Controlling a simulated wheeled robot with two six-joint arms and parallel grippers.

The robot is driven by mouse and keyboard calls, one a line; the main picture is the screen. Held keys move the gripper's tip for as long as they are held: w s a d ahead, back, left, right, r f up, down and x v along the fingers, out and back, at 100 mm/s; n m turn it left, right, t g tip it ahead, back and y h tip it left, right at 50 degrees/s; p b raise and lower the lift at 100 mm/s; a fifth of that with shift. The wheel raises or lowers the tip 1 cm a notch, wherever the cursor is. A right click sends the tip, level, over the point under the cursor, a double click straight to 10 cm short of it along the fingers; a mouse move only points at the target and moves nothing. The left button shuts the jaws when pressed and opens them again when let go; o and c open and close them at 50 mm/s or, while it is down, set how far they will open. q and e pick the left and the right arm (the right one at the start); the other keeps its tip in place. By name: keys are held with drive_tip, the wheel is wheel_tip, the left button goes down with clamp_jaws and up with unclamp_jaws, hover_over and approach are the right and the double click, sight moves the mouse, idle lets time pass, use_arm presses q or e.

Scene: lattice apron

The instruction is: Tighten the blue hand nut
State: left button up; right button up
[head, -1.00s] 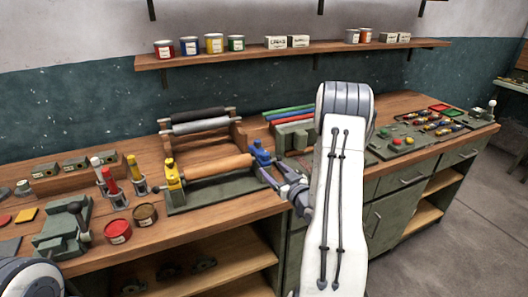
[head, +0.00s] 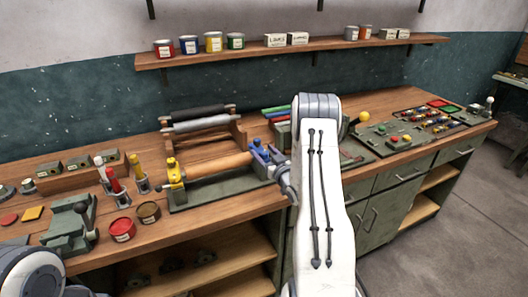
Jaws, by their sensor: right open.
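The blue hand nut (head: 257,144) is at the right end of the device with the orange-brown roller (head: 222,164). A yellow fitting (head: 174,174) stands at the roller's left end. My right gripper (head: 268,161) is open and right at the blue hand nut, its fingers overlapping the nut in the head view. I cannot tell whether they touch it. The gripper partly hides the nut's lower right side. My left arm shows at the lower left edge, but its gripper is out of view.
The device stands on a green base (head: 215,190) on the wooden bench. A grey roller (head: 200,125) and a black roller lie on a rack behind. A red tin (head: 122,229) and a brown tin (head: 148,212) stand left. A green vise-like tool (head: 70,225) is farther left.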

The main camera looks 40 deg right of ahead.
drive_tip(key=shift+c, duration=0.3)
clamp_jaws()
